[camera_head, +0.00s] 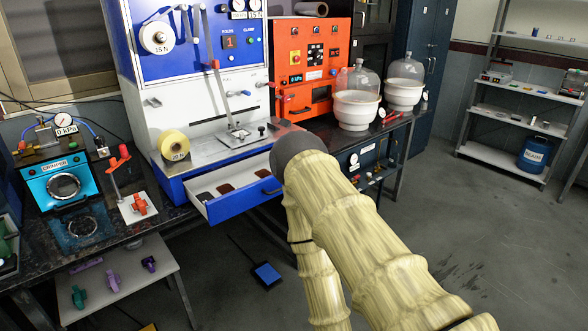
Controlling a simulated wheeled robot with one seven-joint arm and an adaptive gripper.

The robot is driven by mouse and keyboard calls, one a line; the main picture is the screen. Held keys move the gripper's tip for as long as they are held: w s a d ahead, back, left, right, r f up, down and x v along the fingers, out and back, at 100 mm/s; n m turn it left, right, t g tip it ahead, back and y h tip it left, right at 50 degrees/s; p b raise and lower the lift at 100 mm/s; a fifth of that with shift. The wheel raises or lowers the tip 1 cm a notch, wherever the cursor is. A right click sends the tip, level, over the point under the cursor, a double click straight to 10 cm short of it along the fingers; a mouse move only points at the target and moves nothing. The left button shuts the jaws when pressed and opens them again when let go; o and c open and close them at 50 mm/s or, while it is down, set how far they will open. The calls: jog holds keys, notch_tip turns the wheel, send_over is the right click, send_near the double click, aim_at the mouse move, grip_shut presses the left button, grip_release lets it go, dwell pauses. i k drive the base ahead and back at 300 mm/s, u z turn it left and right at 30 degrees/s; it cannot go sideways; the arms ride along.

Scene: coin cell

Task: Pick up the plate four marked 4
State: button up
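I cannot make out a plate marked 4. An open blue-fronted drawer (243,201) under the blue and white machine holds a few small, flat dark and brown pieces (226,188). No number on them is legible, and I cannot tell whether one is plate four. My arm, in a pale yellow cover, rises from the bottom right and bends just right of the drawer, hiding part of that area. My gripper does not show.
The blue and white machine (185,105) and orange machine (309,60) stand behind the drawer. Two glass-domed white vessels (357,108) are to the right. A teal crimper (62,185) is at left. A low grey stand (130,280) holds small coloured parts. Floor at right is clear.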

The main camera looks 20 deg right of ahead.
aim_at(263, 173)
jog(key=z, duration=1.9)
jog(key=i, duration=1.6)
jog(key=u, duration=2.35)
